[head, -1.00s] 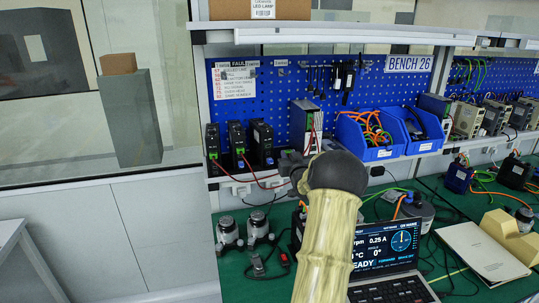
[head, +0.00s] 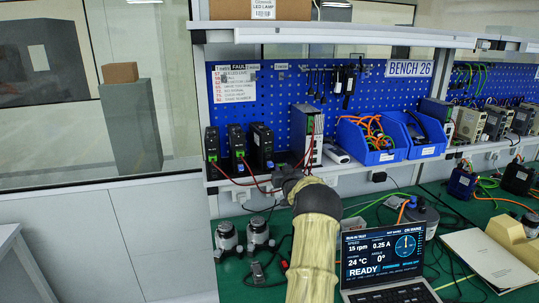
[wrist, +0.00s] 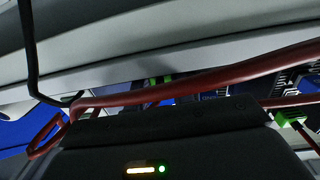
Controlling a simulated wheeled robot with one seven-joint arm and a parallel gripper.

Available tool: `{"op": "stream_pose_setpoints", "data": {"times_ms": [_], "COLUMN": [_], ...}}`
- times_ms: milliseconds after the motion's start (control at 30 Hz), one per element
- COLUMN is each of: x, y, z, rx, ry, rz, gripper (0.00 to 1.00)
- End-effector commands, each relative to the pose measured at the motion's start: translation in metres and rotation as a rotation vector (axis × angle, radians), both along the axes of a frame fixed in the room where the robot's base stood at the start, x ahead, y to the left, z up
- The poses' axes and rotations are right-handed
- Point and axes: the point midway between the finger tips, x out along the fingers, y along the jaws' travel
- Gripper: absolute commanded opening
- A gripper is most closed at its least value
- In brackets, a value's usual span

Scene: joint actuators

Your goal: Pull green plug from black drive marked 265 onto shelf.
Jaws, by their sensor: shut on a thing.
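Three black drives stand on the shelf (head: 345,166) at the left: a left one (head: 212,146), a middle one (head: 236,146) and a right one (head: 262,146). Their markings are too small to read. The left drive has a green spot on its front. Red cables hang from the drives. My gripper (head: 284,178) is at the shelf's front edge, right of the drives. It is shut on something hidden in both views. In the wrist view a green plug (wrist: 291,118) with a red wire shows at the right. A thick red cable (wrist: 190,85) crosses close to the camera.
A silver unit (head: 305,136) and blue bins (head: 372,142) stand right of the drives. A laptop (head: 383,258) sits on the green bench below. Two round-topped devices (head: 242,238) stand left of my arm. Some bare shelf lies between the drives and the silver unit.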

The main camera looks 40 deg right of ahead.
Motion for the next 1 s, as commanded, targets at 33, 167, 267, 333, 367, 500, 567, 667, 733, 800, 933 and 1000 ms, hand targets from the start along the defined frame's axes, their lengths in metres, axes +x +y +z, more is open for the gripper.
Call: {"op": "stream_pose_setpoints", "data": {"times_ms": [33,167,267,333,367,500,567,667,733,800,933,1000], "x": [0.0,0.0,0.0,0.0,0.0,0.001,0.001,0.001,0.001,-0.001,-0.009,-0.015], "y": [0.0,0.0,0.0,0.0,0.001,0.001,0.001,0.002,0.002,0.004,0.008,0.011], "z": [0.001,0.001,0.001,0.001,0.001,0.001,0.001,0.0,0.0,-0.001,-0.001,-0.001], "rx": [0.0,0.0,0.0,0.0,0.0,0.001,0.001,0.001,0.001,0.002,0.002,0.002], "ry": [0.0,0.0,0.0,0.0,0.0,-0.001,-0.001,-0.001,0.0,0.001,0.001,0.002], "rz": [0.0,0.0,0.0,0.001,0.001,0.002,0.003,0.003,0.003,0.004,0.003,0.002], "gripper": [0.0,0.0,0.42,0.5,0.5,0.5,0.5,0.5,0.5,0.5,0.5,0.5]}}
